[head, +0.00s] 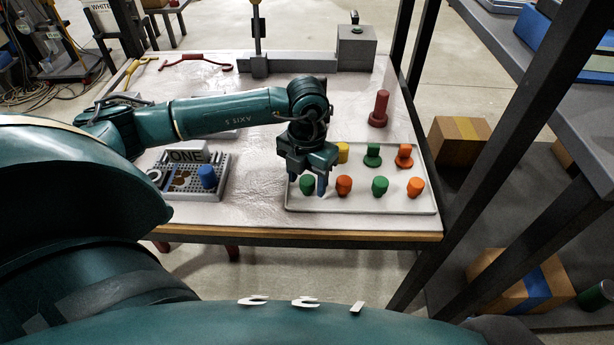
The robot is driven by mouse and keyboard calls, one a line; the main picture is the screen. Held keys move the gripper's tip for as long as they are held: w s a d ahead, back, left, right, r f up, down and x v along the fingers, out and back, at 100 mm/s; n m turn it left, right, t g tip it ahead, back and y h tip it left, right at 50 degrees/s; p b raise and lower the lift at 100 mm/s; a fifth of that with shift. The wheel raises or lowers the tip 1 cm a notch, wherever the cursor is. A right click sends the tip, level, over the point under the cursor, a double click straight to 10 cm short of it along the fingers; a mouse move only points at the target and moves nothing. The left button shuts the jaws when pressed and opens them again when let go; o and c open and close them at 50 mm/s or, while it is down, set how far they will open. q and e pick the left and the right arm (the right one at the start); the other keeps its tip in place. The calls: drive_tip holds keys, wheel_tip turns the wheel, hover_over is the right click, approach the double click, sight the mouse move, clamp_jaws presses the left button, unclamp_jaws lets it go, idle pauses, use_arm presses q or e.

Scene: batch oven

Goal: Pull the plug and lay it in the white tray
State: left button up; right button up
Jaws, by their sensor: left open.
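The white tray (362,206) lies at the right front of the table and holds several green, orange and yellow plugs, among them a green plug (380,186) and an orange plug (415,187). My left gripper (307,184) is open above the tray's left part, fingers pointing down. A blue patch shows at its right finger; I cannot tell whether it is the finger or something behind. A blue plug (207,177) stands upright in a grey perforated fixture (215,192) left of the tray. My right gripper is not in view.
A red plug-like piece (379,110) stands behind the tray. A grey box (356,48) with a green button is at the back. Red-handled tool (195,62) lies at the back left. Dark rack posts (460,120) rise beside the table's right edge.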

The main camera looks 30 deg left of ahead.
sight(307, 180)
use_arm(q)
wheel_tip(307, 180, up, 13)
drive_tip(key=p, duration=0.2)
idle(1.1)
